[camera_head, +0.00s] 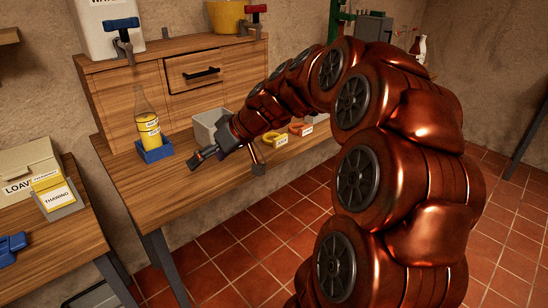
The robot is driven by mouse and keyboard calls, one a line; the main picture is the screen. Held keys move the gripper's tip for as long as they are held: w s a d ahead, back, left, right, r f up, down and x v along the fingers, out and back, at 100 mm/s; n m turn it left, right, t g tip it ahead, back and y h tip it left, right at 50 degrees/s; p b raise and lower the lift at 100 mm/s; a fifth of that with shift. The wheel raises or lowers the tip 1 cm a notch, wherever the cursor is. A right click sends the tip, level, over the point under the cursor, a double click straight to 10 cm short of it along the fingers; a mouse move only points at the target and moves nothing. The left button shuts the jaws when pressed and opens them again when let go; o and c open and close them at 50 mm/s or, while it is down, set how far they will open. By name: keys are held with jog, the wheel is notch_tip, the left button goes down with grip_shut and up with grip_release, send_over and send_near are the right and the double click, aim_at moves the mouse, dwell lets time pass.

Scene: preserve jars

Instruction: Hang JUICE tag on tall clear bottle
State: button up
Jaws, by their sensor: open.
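A tall clear bottle (142,103) stands upright in a blue holder (154,149) on the wooden bench at left. Its lower part is yellow with small pale labels; I cannot tell whether one of these is a hung tag. A yellow ring-shaped tag (273,138) and an orange one (301,129) lie on the bench, right of my gripper. Their lettering is too small to read, so I cannot tell which says JUICE. My gripper (227,166) is open and looks empty, over the bench's front edge, right of the bottle and apart from it.
A pale grey bin (207,130) stands behind my gripper. A drawer cabinet (160,82) at the back carries a white dispenser (108,27) and a yellow tub (227,15) with taps. A side table at left holds a box (28,169). Bench space between holder and gripper is clear.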

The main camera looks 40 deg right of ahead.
jog(key=w+d+f+t+h+b, duration=0.1)
jog(key=w+d+f+t+b, duration=0.15)
jog(key=d, duration=0.55)
jog(key=w+d+f+t+h+b, duration=0.1)
jog(key=d+f+b, duration=0.25)
jog(key=d, duration=0.35)
jog(key=m+t+h+b, duration=0.2)
jog(key=t+h+b, duration=0.1)
jog(key=b, duration=0.2)
send_near(282, 139)
jog(key=x, duration=0.3)
jog(key=shift+x, duration=3.9)
jog(key=c, duration=1.3)
